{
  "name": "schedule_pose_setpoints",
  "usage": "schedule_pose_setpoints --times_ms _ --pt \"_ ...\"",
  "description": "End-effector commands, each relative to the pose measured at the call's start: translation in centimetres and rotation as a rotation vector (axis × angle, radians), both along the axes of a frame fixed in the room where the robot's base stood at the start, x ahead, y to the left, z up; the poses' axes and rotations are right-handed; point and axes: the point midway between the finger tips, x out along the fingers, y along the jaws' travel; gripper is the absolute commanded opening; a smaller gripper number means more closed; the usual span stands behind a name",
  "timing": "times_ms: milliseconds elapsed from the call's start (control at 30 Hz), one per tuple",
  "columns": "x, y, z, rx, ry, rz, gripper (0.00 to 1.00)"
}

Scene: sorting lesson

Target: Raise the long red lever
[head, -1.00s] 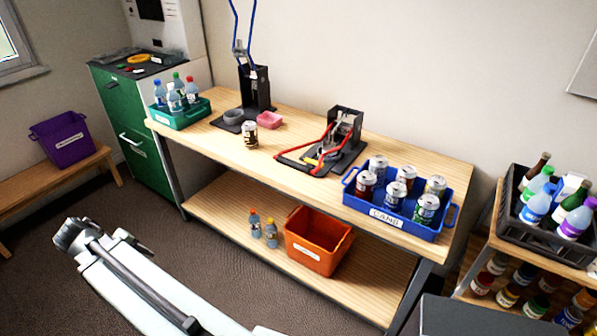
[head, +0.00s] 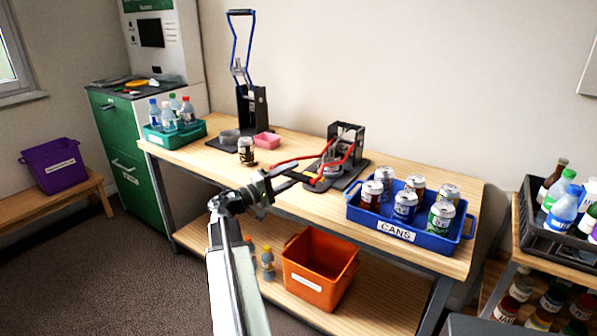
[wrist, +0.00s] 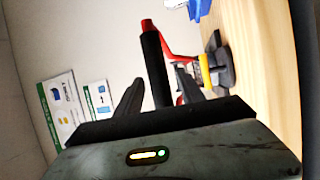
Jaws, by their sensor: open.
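The long red lever (head: 294,159) is a U-shaped red handle on a black press on the bench. It is lowered, its arms running forward low over the base plate. My open gripper (head: 294,178) is at the lever's front end, partly covering it. In the wrist view a black grip bar with a red end (wrist: 148,26) shows between the two fingers of my gripper (wrist: 158,74), which are apart. I cannot tell whether they touch the bar. A red arm (wrist: 180,58) and a yellow part (wrist: 204,72) show to its right.
A blue crate of cans (head: 385,229) stands right of the press. An orange bin (head: 312,284) is on the shelf below.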

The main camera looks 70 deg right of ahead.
Motion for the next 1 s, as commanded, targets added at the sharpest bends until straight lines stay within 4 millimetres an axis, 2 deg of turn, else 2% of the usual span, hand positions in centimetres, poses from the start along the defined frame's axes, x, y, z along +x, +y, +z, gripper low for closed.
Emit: schedule_pose_setpoints --times_ms 100,200,500,667,1000 --pt "-1.1 -1.6 0.5 0.000 0.000 -0.001 0.46" --pt "-1.7 -2.2 0.5 -0.001 -0.001 -0.001 0.46" --pt "-1.9 -2.5 0.5 0.000 -0.001 0.001 0.46" --pt "-1.8 -2.5 0.5 0.000 -0.001 0.002 0.01" --pt "-1.8 -2.4 0.5 0.000 -0.001 0.002 0.00"
